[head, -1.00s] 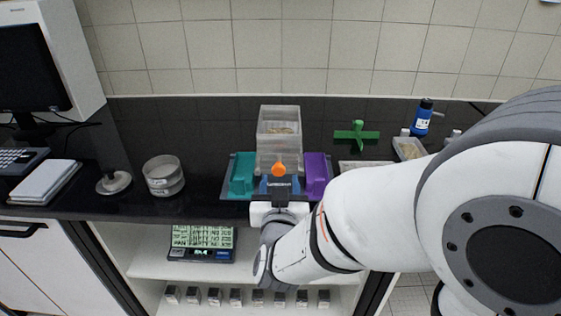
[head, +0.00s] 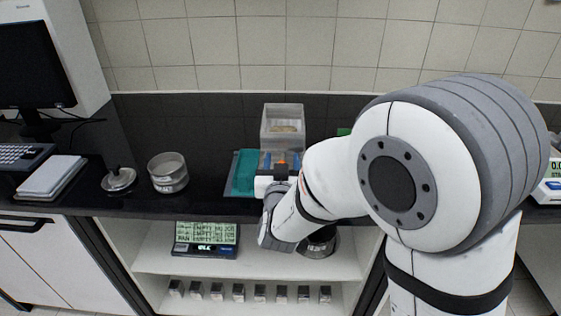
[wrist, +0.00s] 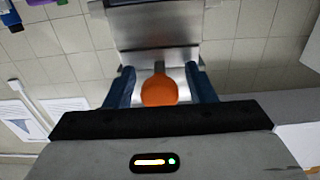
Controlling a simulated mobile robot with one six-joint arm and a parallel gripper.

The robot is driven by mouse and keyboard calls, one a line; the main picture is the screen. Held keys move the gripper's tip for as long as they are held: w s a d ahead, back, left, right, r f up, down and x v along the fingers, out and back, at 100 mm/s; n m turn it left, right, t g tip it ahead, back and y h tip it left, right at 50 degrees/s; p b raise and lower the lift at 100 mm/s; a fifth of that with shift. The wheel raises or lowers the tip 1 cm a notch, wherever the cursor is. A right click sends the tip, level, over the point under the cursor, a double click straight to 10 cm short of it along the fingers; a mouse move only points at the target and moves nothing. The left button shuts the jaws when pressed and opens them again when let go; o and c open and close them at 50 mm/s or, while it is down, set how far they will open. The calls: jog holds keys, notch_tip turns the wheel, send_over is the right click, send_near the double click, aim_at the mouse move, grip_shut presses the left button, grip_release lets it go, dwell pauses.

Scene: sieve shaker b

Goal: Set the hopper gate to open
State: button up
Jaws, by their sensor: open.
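The hopper (head: 284,113) is a clear-sided box with tan grains inside, standing on the dark counter. Its gate handle shows as an orange ball knob (wrist: 158,91) on a short metal stem, in front of the metal hopper body (wrist: 160,64). My gripper (wrist: 161,75) is open, with one blue finger on each side of the knob and gaps between. In the head view my gripper (head: 281,160) is at the front of the hopper, and only a small part of the knob shows. Whether the gate is open or closed cannot be told.
A teal bin (head: 245,172) stands left of the hopper. Further left are a round metal sieve (head: 168,173), a lid with a knob (head: 118,179) and a keyboard. My arm hides the counter to the right.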

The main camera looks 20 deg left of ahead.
grip_shut()
dwell(0.3)
